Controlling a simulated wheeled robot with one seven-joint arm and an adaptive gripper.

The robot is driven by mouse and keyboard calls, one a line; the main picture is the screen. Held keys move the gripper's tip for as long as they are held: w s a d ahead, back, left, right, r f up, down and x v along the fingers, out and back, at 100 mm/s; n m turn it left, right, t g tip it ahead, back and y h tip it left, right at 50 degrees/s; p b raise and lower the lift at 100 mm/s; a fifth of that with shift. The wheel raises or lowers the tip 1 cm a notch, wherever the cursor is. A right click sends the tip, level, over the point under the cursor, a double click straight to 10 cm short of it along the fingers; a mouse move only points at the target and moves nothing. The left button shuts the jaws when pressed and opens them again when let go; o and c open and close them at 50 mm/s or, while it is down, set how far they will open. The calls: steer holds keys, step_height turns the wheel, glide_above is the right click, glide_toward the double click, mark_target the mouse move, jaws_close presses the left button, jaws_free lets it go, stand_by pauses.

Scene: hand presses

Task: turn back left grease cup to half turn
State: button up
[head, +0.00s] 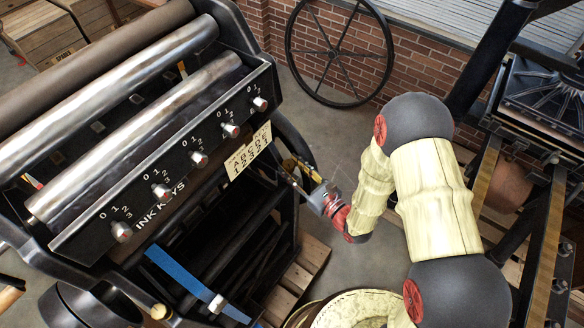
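My gripper (300,176) reaches left from the arm to the right end of the press, low beside its black side frame. Its fingers are small and dark here, and I cannot tell whether they are open or shut. A small brass piece (289,163) shows at the fingertips, against the press side; it may be a grease cup, but its turn cannot be read. I cannot tell whether the fingers touch it. Another round brass cap (158,312) sits at the press's near lower corner, far from my gripper. No grease cup can be clearly identified as the back left one.
The press (75,245) fills the left, with a row of several ink-key knobs (199,159) and a blue lever (185,280). A spoked wheel (338,55) leans by the brick wall. Another press (540,105) stands right. A wooden pallet (300,270) lies below. Floor is clear behind my gripper.

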steer(key=o, duration=0.3)
steer(key=shift+o, duration=0.2)
steer(key=v, duration=1.2)
steer(key=shift+o, duration=0.2)
steer(key=shift+d, duration=0.1)
